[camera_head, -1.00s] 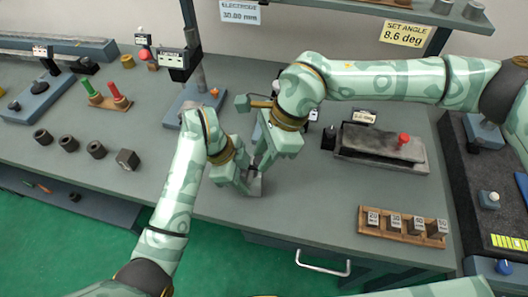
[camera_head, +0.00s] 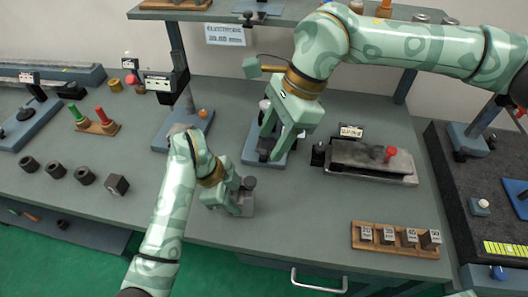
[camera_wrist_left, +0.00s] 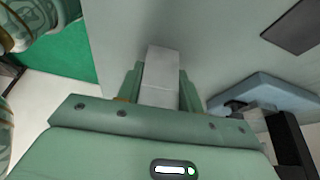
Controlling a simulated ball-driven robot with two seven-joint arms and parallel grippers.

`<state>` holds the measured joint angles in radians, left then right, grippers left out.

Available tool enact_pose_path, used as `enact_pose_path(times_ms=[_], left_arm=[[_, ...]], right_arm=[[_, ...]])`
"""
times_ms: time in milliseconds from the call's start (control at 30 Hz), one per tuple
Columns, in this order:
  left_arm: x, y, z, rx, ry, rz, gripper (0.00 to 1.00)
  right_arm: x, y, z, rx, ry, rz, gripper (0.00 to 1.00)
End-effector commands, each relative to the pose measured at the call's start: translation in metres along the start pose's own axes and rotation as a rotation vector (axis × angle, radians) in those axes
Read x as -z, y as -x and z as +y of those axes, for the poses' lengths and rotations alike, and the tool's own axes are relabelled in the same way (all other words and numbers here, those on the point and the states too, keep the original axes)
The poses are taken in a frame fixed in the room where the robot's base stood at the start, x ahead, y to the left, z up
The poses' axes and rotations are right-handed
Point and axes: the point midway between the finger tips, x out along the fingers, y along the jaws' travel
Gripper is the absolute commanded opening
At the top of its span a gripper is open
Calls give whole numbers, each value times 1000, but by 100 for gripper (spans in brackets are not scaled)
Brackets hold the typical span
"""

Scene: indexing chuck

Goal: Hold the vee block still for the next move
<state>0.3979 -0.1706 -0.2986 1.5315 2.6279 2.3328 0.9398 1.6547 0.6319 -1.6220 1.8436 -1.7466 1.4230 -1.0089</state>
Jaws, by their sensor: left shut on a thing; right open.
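The vee block (camera_head: 244,207) is a small grey block on the bench, partly hidden by my left gripper (camera_head: 236,202). A dark round knob (camera_head: 250,183) shows just above it. In the left wrist view the block (camera_wrist_left: 161,72) sits between the two fingers of my left gripper (camera_wrist_left: 160,88), which are shut on it. My right gripper (camera_head: 274,142) is open, raised behind and to the right of the block, apart from it. It points down in front of a small blue-based stand (camera_head: 252,150) and hides part of it.
A gauge stand (camera_head: 181,125) is behind my left gripper. The front middle bench is clear.

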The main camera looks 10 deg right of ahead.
Motion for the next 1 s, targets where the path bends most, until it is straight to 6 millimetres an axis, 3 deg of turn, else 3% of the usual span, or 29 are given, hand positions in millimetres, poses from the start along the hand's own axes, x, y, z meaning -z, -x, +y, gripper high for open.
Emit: enact_pose_path(times_ms=[133,467,500,567,867,1000], left_arm=[[1,0,0,1,-1,1,9],[1,1,0,1,-1,1,9],[1,1,0,1,-1,1,47],[0,0,0,1,-1,1,62],[0,2,0,1,0,0,62],[-1,19,-1,4,0,-2,62]], right_arm=[[0,9,0,1,2,-1,48],[0,9,0,0,1,0,48],[0,9,0,0,1,0,48],[0,9,0,0,1,0,48],[0,9,0,0,1,0,48],[0,9,0,0,1,0,48]])
